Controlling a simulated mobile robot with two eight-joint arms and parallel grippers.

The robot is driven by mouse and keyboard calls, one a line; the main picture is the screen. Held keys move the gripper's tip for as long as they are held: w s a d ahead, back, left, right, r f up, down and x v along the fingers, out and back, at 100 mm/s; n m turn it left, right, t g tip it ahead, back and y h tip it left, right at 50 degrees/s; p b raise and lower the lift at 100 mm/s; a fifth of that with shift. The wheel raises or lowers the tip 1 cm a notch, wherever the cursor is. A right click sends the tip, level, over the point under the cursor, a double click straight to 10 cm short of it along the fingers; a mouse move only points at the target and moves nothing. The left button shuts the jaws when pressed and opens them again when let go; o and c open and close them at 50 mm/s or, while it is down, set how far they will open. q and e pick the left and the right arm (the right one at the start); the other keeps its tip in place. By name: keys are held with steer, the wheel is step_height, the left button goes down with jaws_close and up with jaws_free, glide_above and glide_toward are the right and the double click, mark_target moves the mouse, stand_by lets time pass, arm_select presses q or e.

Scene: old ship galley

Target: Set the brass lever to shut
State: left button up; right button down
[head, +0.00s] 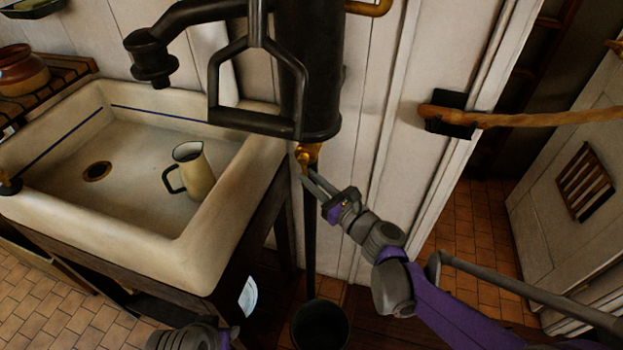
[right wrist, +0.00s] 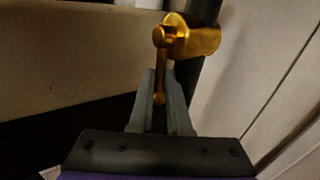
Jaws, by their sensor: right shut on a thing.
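The brass lever (right wrist: 159,62) hangs down from a brass valve body (right wrist: 198,40) on a dark vertical pipe. In the head view the brass valve (head: 308,153) shows small, just below the black pump and beside the sink's right corner. My right gripper (head: 306,175) reaches up to it from the lower right. In the right wrist view its two grey fingers (right wrist: 160,78) are shut on the lever, one on each side of its lower part. The lever's round lower end shows between the fingers. My left gripper's fingers are not in view.
The black pump (head: 312,70) with its looped handle hangs over the valve. The cream sink (head: 190,250) with a jug (head: 196,172) in it stands left. A dark bucket (head: 320,325) is below.

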stand_by(0.4)
step_height(320, 180, up, 6)
steer(key=d+n+g+h+p, duration=0.2)
steer(key=n+g+h+p, duration=0.4)
steer(key=h+p, duration=0.5)
steer(key=shift+s+d+g+p, duration=0.25)
steer(key=shift+s+g+p, duration=0.2)
steer(key=shift+p, duration=0.35)
steer(key=c, duration=0.9)
jaws_free()
steer(key=shift+o, duration=0.2)
